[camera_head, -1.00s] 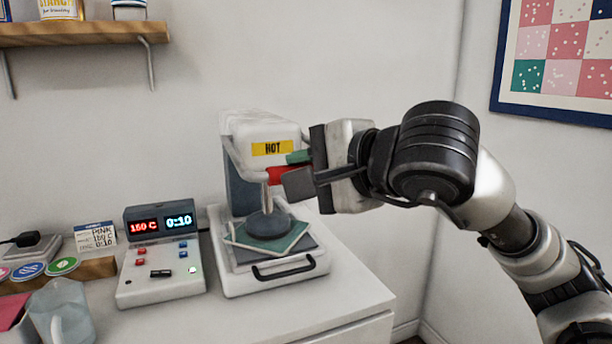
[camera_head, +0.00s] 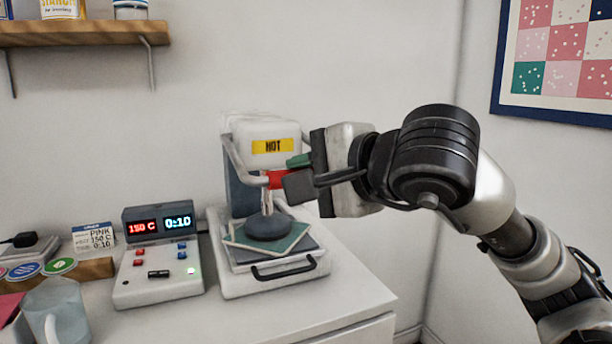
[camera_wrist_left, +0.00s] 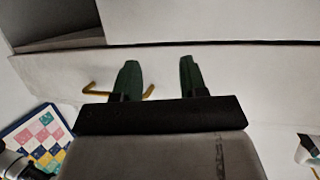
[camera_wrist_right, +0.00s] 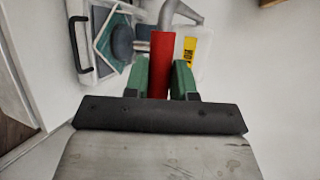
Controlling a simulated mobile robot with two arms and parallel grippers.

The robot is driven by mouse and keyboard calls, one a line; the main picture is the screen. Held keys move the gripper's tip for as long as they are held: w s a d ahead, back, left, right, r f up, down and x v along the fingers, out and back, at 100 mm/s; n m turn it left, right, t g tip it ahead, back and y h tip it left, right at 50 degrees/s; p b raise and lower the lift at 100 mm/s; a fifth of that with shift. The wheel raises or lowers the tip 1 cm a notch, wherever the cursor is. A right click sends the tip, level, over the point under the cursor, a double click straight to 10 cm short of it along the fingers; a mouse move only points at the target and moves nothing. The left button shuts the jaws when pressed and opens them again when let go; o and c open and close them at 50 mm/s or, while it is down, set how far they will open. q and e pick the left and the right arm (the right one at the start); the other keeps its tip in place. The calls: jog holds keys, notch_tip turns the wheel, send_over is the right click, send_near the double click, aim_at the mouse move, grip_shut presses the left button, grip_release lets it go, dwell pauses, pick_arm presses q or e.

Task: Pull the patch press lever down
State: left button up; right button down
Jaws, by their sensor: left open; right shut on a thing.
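The patch press (camera_head: 262,130) stands on the cabinet top, with a yellow HOT label on its white head. Its grey lever bar runs around the front of the head and ends in a red grip (camera_head: 277,179). My right gripper (camera_head: 296,172) is shut on the red lever grip, which also shows between the fingers in the right wrist view (camera_wrist_right: 162,64). The round dark press pad (camera_head: 268,226) sits on or just over a green patch (camera_head: 293,240) on the lower plate; I cannot tell which. My left gripper (camera_wrist_left: 160,75) is open and empty, seen only in the left wrist view.
A control box (camera_head: 160,257) left of the press reads 150 C and 0:10. A clear jug (camera_head: 57,315) and a settings card (camera_head: 94,237) stand further left. A wooden shelf (camera_head: 85,32) hangs above. The cabinet top right of the press is bare.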

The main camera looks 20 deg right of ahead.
jog(key=c, duration=0.9)
grip_release()
pick_arm(q)
jog(key=s+f+g, duration=0.1)
jog(key=s+a+f+g+p, duration=0.1)
jog(key=f+g, duration=0.1)
jog(key=shift+s+a+y, duration=0.15)
jog(key=shift+s+y, duration=0.05)
jog(key=shift+y, duration=0.2)
pick_arm(e)
jog(key=v, duration=1.1)
jog(key=shift+a, duration=0.1)
